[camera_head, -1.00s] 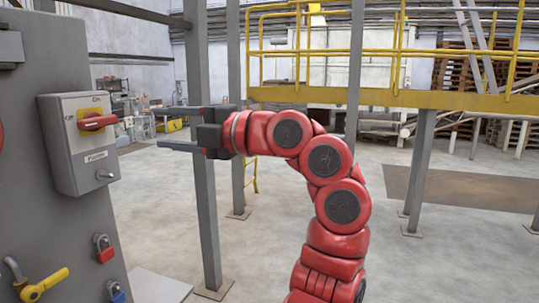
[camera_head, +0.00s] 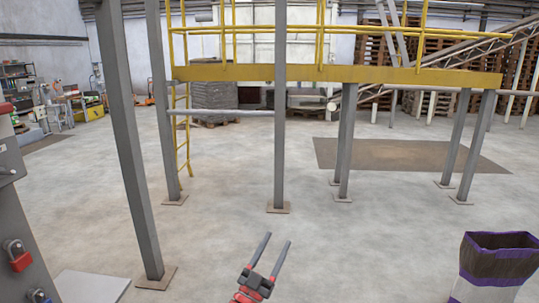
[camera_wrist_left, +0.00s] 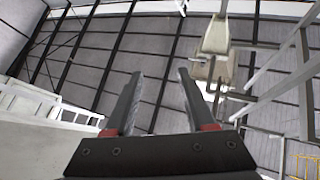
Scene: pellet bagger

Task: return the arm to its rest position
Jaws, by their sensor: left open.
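My left gripper (camera_head: 278,238) shows at the bottom centre of the head view, with its two grey fingers spread apart and nothing between them. Only the gripper and a little of the red arm behind it show; the rest of the arm is below the frame. In the left wrist view the two dark fingers (camera_wrist_left: 160,74) are apart and empty, facing a grey panelled surface. My right gripper is not in view.
A grey cabinet (camera_head: 20,225) with a red padlock (camera_head: 18,257) stands at the left edge. An open purple-rimmed bag (camera_head: 497,262) is at the lower right. Grey posts (camera_head: 280,130) hold a yellow platform (camera_head: 340,74). The floor around the gripper looks clear.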

